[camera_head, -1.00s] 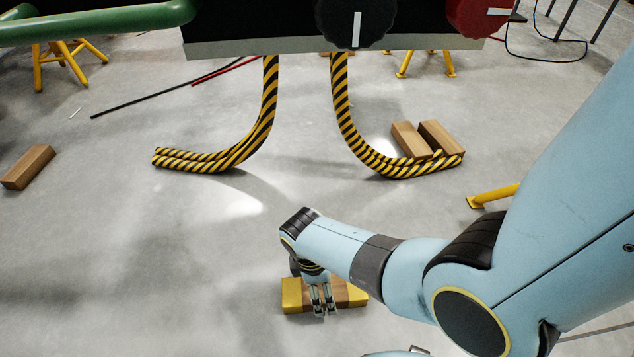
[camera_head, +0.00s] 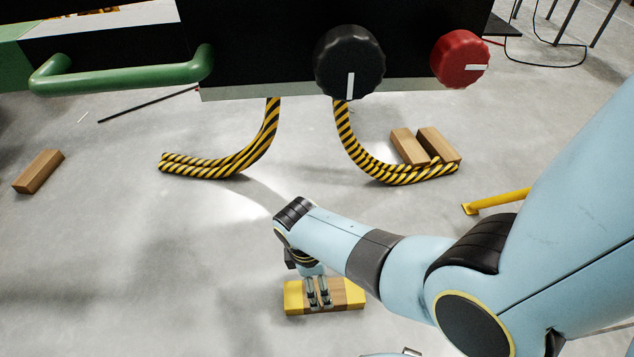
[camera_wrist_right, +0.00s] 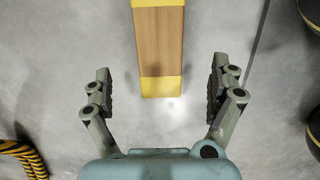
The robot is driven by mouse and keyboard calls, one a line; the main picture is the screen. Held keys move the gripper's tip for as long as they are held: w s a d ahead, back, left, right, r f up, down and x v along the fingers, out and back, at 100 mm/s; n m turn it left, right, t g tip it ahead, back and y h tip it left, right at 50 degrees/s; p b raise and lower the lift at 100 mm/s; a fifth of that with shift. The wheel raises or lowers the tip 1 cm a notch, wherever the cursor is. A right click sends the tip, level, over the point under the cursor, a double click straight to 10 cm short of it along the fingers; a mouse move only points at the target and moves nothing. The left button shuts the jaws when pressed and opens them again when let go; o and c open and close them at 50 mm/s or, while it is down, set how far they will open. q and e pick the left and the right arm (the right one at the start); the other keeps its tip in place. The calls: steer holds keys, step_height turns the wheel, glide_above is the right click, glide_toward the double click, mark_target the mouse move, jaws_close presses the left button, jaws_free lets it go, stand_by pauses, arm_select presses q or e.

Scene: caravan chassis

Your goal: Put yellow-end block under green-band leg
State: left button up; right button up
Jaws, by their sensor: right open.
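The yellow-end block (camera_head: 345,292), wooden with yellow ends, lies on the floor at the bottom centre of the head view. My right gripper (camera_head: 319,304) is open, with its fingers pointing down over the block and partly covering it. In the right wrist view, the block (camera_wrist_right: 160,42) runs away from the gripper (camera_wrist_right: 160,90), its near yellow end lying between the lines of the two spread fingers. Floor shows on both sides, so the fingers look clear of it. No leg with a green band can be made out. My left gripper is out of view.
Two plain wooden blocks (camera_head: 407,146) lie by the right striped tube (camera_head: 375,165); another block (camera_head: 38,171) is at far left. A black panel (camera_head: 265,50) with knobs and a green handle (camera_head: 120,72) hangs above. A yellow foot (camera_head: 497,201) shows right.

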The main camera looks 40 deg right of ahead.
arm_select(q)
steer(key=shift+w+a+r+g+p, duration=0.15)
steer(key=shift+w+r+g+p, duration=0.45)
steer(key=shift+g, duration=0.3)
arm_select(e)
steer(key=shift+w+a+r, duration=0.15)
steer(key=shift+r, duration=1)
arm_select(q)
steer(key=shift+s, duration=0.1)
arm_select(e)
steer(key=s+d+r+m+t, duration=0.1)
steer(key=s+d+m+t, duration=0.2)
steer(key=s, duration=0.2)
steer(key=s+r+m+t+y, duration=0.1)
steer(key=s+r+m+t, duration=0.2)
steer(key=r, duration=0.8)
steer(key=s+r+m+t, duration=0.3)
steer(key=s+r+m, duration=0.1)
steer(key=r, duration=0.7)
steer(key=shift+s+d+r+m+t+y, duration=0.15)
steer(key=shift+s+d+m+t+y, duration=0.2)
steer(key=shift+d+m+t+y, duration=0.1)
